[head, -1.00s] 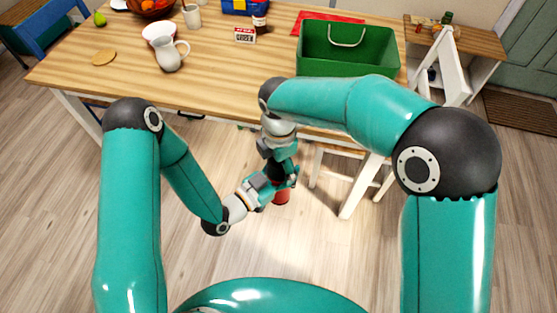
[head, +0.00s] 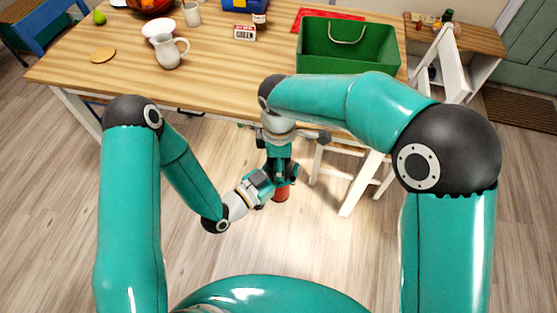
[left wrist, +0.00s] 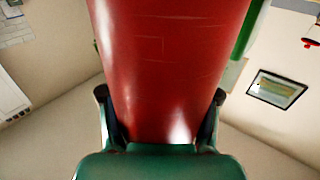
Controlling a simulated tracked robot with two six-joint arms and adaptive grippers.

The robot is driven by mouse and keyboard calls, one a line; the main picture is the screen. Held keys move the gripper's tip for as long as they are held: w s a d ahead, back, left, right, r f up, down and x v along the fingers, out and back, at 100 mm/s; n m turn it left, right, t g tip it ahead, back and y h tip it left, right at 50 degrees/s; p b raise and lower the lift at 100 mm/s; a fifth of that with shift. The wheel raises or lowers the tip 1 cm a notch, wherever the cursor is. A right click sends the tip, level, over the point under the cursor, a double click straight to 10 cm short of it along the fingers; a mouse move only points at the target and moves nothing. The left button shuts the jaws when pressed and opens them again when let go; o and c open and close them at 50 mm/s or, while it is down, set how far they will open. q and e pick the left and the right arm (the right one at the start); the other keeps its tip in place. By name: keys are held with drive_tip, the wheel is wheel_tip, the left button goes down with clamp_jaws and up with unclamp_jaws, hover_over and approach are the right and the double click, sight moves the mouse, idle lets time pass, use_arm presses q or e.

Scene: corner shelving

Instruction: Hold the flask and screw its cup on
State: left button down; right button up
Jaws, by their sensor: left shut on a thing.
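The red flask (head: 281,194) hangs in front of the table, over the floor, and only its lower part shows in the head view. My left gripper (head: 274,187) is shut on it from the left. In the left wrist view the flask (left wrist: 170,60) fills the middle, with a finger of the left gripper (left wrist: 160,97) on each side. My right gripper (head: 281,168) points down at the flask's top from above. Its fingers are too small and covered to tell whether they are open. The cup cannot be made out; the flask's top is hidden by the grippers.
The wooden table (head: 115,75) stands behind my arms. A white stool (head: 347,200) stands right of the grippers.

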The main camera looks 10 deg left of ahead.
drive_tip(key=shift+w, duration=0.1)
drive_tip(key=o, duration=1.3)
drive_tip(key=shift+r, duration=2.3)
drive_tip(key=shift+c, duration=0.3)
